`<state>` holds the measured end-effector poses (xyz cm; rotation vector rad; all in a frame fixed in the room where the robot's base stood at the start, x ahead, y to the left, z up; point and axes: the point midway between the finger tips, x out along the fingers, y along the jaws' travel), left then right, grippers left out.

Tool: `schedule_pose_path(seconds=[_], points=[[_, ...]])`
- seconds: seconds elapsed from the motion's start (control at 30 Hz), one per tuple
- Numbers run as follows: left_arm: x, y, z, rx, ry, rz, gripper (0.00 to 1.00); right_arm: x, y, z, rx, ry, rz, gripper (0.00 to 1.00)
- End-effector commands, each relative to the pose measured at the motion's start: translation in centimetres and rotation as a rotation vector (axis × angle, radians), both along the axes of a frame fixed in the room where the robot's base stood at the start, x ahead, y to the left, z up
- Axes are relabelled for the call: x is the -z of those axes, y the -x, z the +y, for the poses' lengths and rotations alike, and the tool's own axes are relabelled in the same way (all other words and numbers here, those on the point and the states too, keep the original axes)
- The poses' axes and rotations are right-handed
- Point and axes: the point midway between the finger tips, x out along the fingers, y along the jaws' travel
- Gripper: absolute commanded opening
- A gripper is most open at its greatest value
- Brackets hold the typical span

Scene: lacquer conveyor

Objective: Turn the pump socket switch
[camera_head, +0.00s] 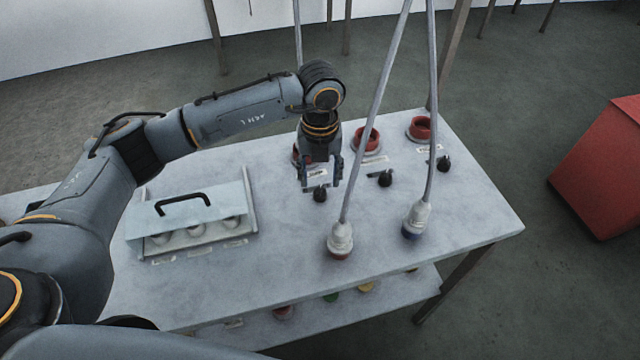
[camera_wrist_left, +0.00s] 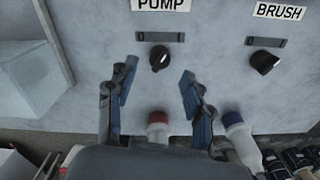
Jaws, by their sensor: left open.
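The pump switch is a small black rotary knob (camera_wrist_left: 159,58) under a white label (camera_wrist_left: 163,4) that reads PUMP. In the head view it is the leftmost black knob (camera_head: 320,194) on the table. My left gripper (camera_head: 322,178) points down at this knob, and its fingers partly cover the pump socket (camera_head: 297,157) behind it. In the left wrist view the blue-grey fingers (camera_wrist_left: 158,75) are open, one on each side of the knob's near side, with nothing between them. They look apart from the knob; the height gap is hard to judge. My right gripper is out of view.
The brush knob (camera_wrist_left: 264,62) is to the right, with another black knob (camera_head: 443,163) beyond. Two hanging cables end in a red-tipped plug (camera_head: 340,240) and a blue-tipped plug (camera_head: 415,220) near the gripper. A handled box (camera_head: 236,198) stands left. The table's front right is clear.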

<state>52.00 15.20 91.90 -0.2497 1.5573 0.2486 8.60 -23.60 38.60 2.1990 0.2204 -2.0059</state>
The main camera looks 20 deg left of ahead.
Motion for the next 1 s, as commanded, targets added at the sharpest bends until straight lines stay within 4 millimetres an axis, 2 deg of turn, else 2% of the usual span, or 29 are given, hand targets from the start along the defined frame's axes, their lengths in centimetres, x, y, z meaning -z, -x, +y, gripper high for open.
schedule_pose_path(seconds=[0.03,0.2,0.4,1.0], points=[[-1.3,-0.1,0.0,0.001,0.001,-0.007,0.51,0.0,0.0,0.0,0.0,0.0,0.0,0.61],[-4.7,-0.1,0.0,0.001,0.001,-0.004,0.51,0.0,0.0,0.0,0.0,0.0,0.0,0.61],[-7.1,0.0,0.0,0.002,-0.001,-0.002,0.51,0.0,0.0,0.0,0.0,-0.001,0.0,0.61],[-7.8,0.0,0.0,0.001,0.0,0.0,0.51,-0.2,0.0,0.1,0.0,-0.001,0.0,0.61]])
